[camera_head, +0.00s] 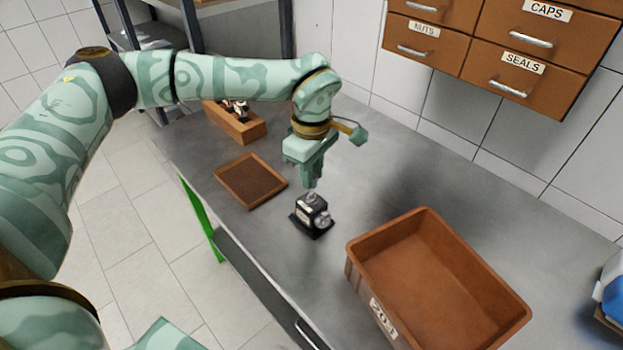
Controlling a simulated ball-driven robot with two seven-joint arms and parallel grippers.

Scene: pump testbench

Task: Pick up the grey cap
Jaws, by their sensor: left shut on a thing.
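My left gripper (311,186) points down over the bench and is shut on the grey cap (312,197), a small light piece between its fingertips. The black pump block (309,214) is directly below, with a white label and a round grey part on its side. The cap is at the top of the block; I cannot tell whether it touches it. The fingers hide part of the cap. My right gripper is not in view.
An orange-brown crate (357,285) stands right of the pump. A shallow brown tray (252,181) lies to the left, with a wooden box of parts (238,123) behind it. Drawers labelled nuts, caps and seals (500,55) hang above. The bench (400,165) behind the pump is clear.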

